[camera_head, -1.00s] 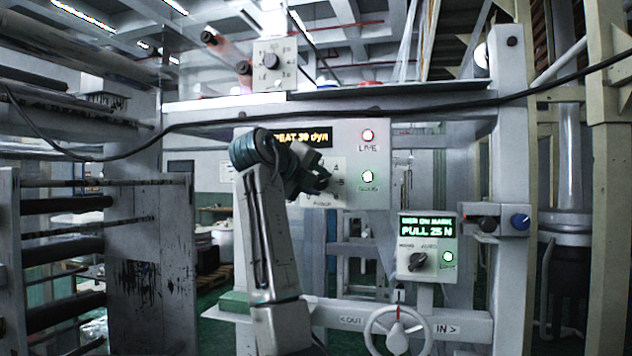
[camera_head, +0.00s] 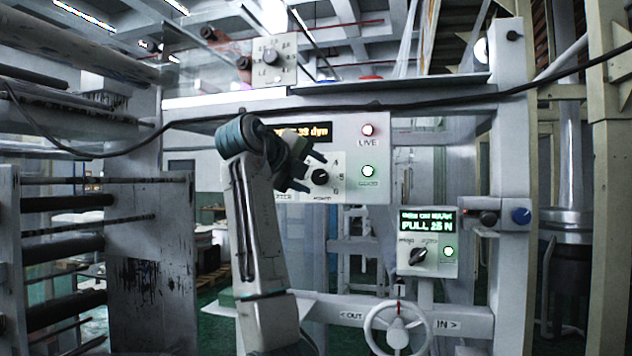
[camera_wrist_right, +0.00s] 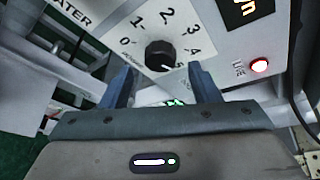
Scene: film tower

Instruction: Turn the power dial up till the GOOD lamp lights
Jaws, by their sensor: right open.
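The black power dial (camera_head: 320,176) sits on the white panel below an orange "39 dyn" display (camera_head: 305,132). Its white mark points past 4, around 5. In the right wrist view the dial (camera_wrist_right: 160,55) shows just beyond and between the fingertips. My left gripper is not in view.
A smaller panel (camera_head: 428,242) with a "PULL 25 N" display, a knob and a green lamp is lower right. A handwheel (camera_head: 398,328) is below it. Another dial box (camera_head: 270,58) is above. A black cable (camera_head: 430,102) crosses in front of the upper frame.

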